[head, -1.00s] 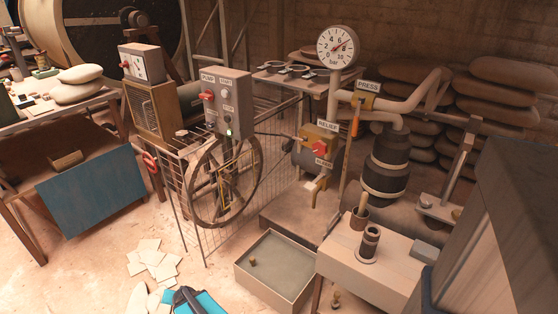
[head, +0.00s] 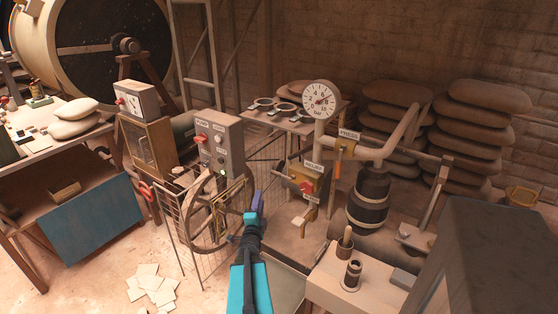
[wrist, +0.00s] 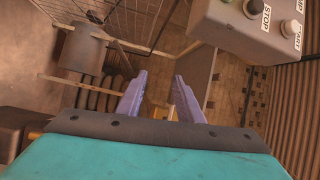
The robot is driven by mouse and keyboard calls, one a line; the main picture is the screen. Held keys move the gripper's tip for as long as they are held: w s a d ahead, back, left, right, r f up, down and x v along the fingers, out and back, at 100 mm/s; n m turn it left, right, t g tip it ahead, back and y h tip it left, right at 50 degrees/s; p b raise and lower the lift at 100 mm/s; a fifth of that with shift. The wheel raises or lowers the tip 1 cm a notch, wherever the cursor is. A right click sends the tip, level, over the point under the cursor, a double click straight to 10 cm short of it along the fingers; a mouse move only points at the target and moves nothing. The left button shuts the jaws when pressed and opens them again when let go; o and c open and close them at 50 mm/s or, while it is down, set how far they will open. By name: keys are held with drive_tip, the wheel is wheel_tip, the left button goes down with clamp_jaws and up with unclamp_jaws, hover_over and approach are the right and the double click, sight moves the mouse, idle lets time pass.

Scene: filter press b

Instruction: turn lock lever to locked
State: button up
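My gripper (head: 258,203) is raised in the middle of the head view, in front of the wire cage and just right of the spoked handwheel (head: 192,222). In the wrist view its two purple fingers (wrist: 160,95) stand apart with no object clearly held between them.
The pipe stand with a pressure gauge (head: 319,98) and yellow valve box (head: 308,184) is to the right. A pale bench (head: 335,285) with a dark cylinder (head: 353,275) is at front right. Pale tiles (head: 150,283) lie on the floor at left.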

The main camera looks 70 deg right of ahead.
drive_tip(key=m+g+h, duration=0.2)
approach(281, 175)
drive_tip(key=w+d, duration=0.1)
drive_tip(key=w, duration=0.1)
drive_tip(key=shift+s+d+f+p, duration=0.1)
drive_tip(key=shift+d+p, duration=0.05)
drive_tip(key=shift+p, duration=0.25)
drive_tip(key=shift+d+f+y+b, duration=0.2)
drive_tip(key=shift+d+y+b, duration=0.1)
drive_tip(key=shift+b, duration=0.95)
drive_tip(key=d+b, duration=0.2)
drive_tip(key=b, duration=0.7)
drive_tip(key=shift+g, duration=0.3)
drive_tip(key=b, duration=0.5)
drive_tip(key=shift+d+r, duration=0.1)
drive_tip(key=shift+d, duration=0.05)
drive_tip(key=b, duration=0.6)
drive_tip(key=shift+w+r+t, duration=0.15)
drive_tip(key=shift+w+t, duration=0.1)
drive_tip(key=shift+t, duration=0.15)
drive_tip(key=b+x, duration=0.5)
drive_tip(key=x, duration=0.5)
drive_tip(key=shift+d+r, duration=0.3)
drive_tip(key=shift+d, duration=0.05)
drive_tip(key=shift+w, duration=0.1)
